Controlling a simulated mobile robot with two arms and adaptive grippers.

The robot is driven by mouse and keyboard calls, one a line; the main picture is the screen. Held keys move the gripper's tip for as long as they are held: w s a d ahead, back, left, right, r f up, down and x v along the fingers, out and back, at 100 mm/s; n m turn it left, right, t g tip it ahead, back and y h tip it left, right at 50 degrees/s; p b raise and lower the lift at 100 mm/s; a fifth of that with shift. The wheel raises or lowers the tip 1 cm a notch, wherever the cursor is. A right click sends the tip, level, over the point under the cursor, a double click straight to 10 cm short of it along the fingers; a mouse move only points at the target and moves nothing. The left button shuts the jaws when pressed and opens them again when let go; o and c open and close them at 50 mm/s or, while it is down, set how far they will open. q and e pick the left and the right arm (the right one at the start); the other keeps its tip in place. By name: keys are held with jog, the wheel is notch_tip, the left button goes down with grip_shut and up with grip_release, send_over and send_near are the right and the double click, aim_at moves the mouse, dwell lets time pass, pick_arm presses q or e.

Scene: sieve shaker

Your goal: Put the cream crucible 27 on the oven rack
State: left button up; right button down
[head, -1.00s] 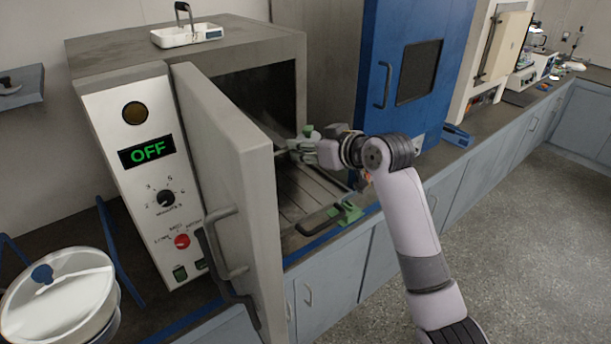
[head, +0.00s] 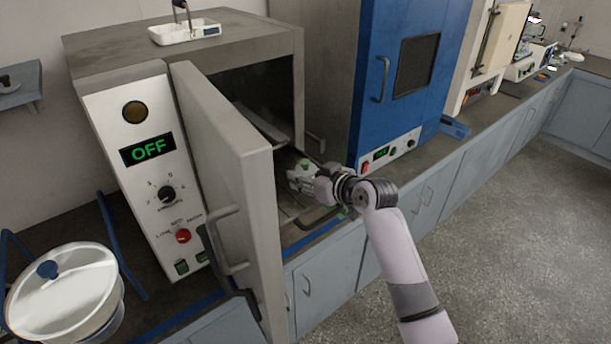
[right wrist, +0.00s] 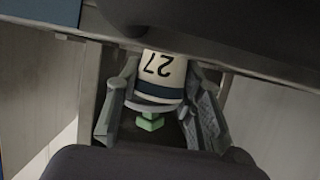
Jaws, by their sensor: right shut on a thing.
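The cream crucible 27 (right wrist: 162,75) shows in the right wrist view, with a dark band and its number upside down. It sits between the fingers of my right gripper (right wrist: 155,112), which is shut on it. In the head view my right gripper (head: 300,177) is at the open front of the oven, beside the inner side of its door; the crucible is hard to make out there. My left gripper is not in view.
The grey oven door (head: 228,190) stands open, close left of my right gripper. The oven display (head: 148,150) reads OFF. A blue cabinet (head: 385,90) stands to the right. A white lidded pot (head: 65,300) is at the lower left. A white tray (head: 185,32) is on the oven top.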

jog(key=c, duration=1.1)
grip_release()
jog(key=shift+b+v, duration=1.35)
jog(key=shift+v, duration=4.7)
jog(key=shift+f, duration=0.1)
